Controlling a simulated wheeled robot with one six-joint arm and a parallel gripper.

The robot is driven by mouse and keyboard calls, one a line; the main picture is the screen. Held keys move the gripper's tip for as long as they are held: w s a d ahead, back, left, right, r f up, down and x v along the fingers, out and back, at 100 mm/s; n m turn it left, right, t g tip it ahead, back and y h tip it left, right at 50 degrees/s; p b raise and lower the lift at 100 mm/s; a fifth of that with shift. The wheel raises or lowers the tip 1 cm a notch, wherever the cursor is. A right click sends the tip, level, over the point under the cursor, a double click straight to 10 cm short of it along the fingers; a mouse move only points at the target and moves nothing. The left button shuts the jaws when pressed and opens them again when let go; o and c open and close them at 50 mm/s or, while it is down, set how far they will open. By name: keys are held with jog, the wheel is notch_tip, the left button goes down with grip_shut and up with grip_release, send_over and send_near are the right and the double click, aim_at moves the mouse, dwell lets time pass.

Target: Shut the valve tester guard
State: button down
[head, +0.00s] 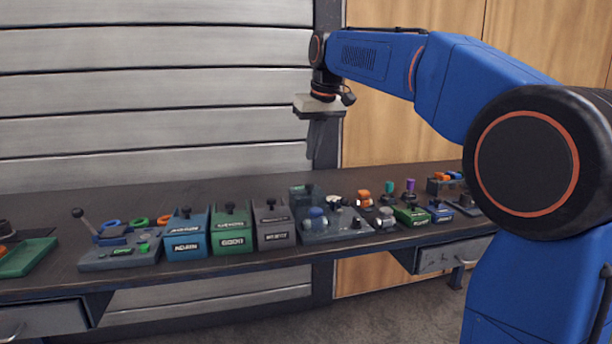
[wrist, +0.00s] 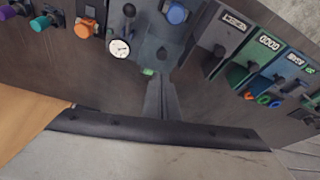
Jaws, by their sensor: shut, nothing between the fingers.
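The valve tester (head: 345,236) is a low grey base on the bench with a blue domed part (head: 317,218) and a small gauge. A dark grey-green panel (head: 301,196) stands up at its back left; it looks like the guard, raised, but its hinge is too small to make out. In the wrist view the tester's blue part (wrist: 176,13) and gauge (wrist: 119,48) show ahead of the fingers. My gripper (head: 313,154) is shut and empty, pointing down above the back of the tester, apart from it. Its fingers also show in the wrist view (wrist: 161,82).
Blue (head: 187,238), green (head: 231,232) and grey (head: 273,226) boxes with black knobs stand close left of the tester. A lever panel (head: 120,252) is further left. Small coloured valves and an orange-topped part (head: 364,198) crowd the right. Bare bench lies behind; a slatted wall rises beyond.

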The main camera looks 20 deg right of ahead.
jog(key=r, duration=0.1)
send_over(303, 190)
jog(key=x, duration=0.6)
jog(key=s+x, duration=0.1)
jog(key=x, duration=0.2)
jog(key=shift+w+f, duration=0.15)
jog(key=shift+f, duration=0.4)
jog(key=shift+s+d+r, duration=0.1)
jog(key=shift+s+d, duration=0.1)
jog(key=shift+s, duration=0.4)
jog(key=shift+s+d+r, duration=0.15)
jog(key=shift+s+d, duration=0.05)
jog(key=shift+s, duration=0.35)
jog(key=shift+s+d+f, duration=0.1)
jog(key=shift+s+d, duration=0.1)
jog(key=shift+s, duration=0.6)
jog(key=s, duration=0.8)
jog(key=shift+s, duration=0.8)
jog(key=shift+s+f, duration=0.1)
